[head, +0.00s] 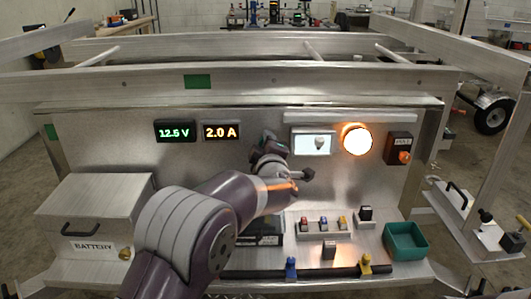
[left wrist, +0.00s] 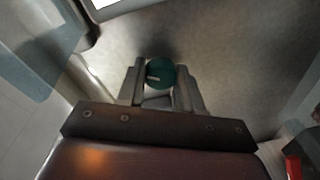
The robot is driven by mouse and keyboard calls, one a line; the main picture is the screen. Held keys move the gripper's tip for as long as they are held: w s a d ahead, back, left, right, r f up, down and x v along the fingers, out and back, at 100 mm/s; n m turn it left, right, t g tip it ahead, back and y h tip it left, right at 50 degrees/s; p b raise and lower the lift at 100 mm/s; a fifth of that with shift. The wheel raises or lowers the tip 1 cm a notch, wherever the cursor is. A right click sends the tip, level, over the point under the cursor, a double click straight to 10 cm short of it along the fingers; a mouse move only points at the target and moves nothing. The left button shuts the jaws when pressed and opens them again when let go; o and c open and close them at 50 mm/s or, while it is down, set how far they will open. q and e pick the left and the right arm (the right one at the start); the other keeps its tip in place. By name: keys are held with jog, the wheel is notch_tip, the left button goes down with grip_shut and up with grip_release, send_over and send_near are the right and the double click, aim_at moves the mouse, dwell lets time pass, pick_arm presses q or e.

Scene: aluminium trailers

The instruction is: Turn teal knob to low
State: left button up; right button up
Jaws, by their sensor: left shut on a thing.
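The teal knob (left wrist: 161,73) is round and sits on the metal panel. A short pale mark shows on its left side in the left wrist view. My left gripper (left wrist: 160,84) is shut on the knob, with one finger on each side of it. In the head view my left gripper (head: 270,146) is against the upright panel (head: 100,150), just left of the white-framed screen, and mostly hides the knob. I cannot read any low marking around the knob. My right gripper is in neither view.
Green "12.5 V" (head: 174,131) and orange "2.0 A" (head: 221,131) displays are left of the gripper. A lit orange-rimmed lamp (head: 357,140) and a switch box (head: 399,149) are to the right. A battery box (head: 97,208), small switches (head: 323,223) and a green tray (head: 405,240) stand below.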

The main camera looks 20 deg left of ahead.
pick_arm(q)
jog(key=shift+f+n+h+b, duration=0.15)
jog(key=shift+n+h+b, duration=0.05)
jog(key=shift+n+b, duration=1.25)
jog(key=shift+f+n+h+b, duration=0.2)
jog(key=shift+n+b, duration=0.8)
jog(key=shift+n, duration=0.75)
jog(key=shift+r, duration=0.1)
jog(key=o, duration=1)
jog(key=shift+r, duration=0.1)
jog(key=shift+o, duration=0.2)
